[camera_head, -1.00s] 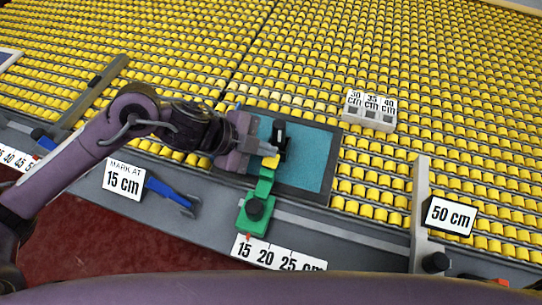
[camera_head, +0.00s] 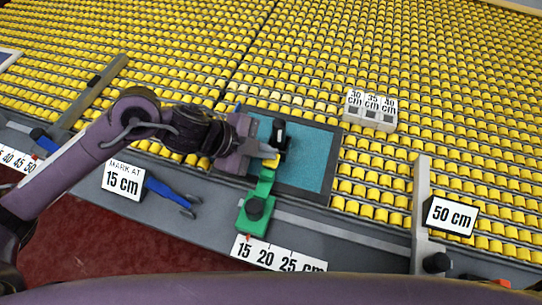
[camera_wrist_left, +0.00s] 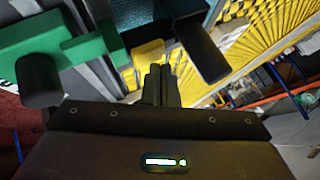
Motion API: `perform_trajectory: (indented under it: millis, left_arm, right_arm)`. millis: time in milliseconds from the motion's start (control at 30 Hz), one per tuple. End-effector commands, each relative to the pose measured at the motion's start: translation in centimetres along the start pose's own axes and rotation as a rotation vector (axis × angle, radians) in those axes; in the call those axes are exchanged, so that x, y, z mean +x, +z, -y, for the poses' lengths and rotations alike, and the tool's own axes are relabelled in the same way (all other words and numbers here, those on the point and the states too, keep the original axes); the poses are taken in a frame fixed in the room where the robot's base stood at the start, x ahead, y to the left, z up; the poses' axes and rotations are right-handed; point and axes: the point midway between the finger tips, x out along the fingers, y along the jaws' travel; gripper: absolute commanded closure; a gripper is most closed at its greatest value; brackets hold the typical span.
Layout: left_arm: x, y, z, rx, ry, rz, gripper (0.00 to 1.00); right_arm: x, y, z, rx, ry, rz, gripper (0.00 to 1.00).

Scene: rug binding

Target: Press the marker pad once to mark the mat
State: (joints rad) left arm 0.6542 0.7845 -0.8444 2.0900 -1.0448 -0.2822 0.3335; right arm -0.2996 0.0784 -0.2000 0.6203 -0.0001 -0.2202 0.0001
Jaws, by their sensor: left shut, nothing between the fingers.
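The teal mat (camera_head: 313,158) with a dark border lies on the yellow rollers. A green slide (camera_head: 255,215) with a black knob stands on the grey rail near the 15 mark of the scale (camera_head: 278,253). Its green arm reaches over the mat and carries a yellow pad (camera_head: 271,161) and a black block (camera_head: 279,131). My left gripper (camera_head: 276,152) is shut and empty, with its tips at the yellow pad. In the left wrist view the shut fingers (camera_wrist_left: 160,82) point at the yellow pad (camera_wrist_left: 148,53); I cannot tell whether they touch. My right gripper is out of view.
A "MARK AT 15 cm" sign (camera_head: 124,180) and a blue-handled tool (camera_head: 170,193) are left of the slide. A grey stop with a "50 cm" sign (camera_head: 450,216) stands right. A white block labelled 30, 35, 40 cm (camera_head: 370,110) sits on the rollers beyond the mat.

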Motion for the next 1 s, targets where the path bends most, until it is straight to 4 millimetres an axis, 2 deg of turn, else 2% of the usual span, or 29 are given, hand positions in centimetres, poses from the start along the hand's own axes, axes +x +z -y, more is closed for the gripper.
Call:
perform_trajectory:
  millis: [1000]
  left_arm:
    - [0.86, 0.64, -0.66, -0.001, 0.002, 0.001, 1.00]
  right_arm:
    - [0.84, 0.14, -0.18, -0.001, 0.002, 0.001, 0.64]
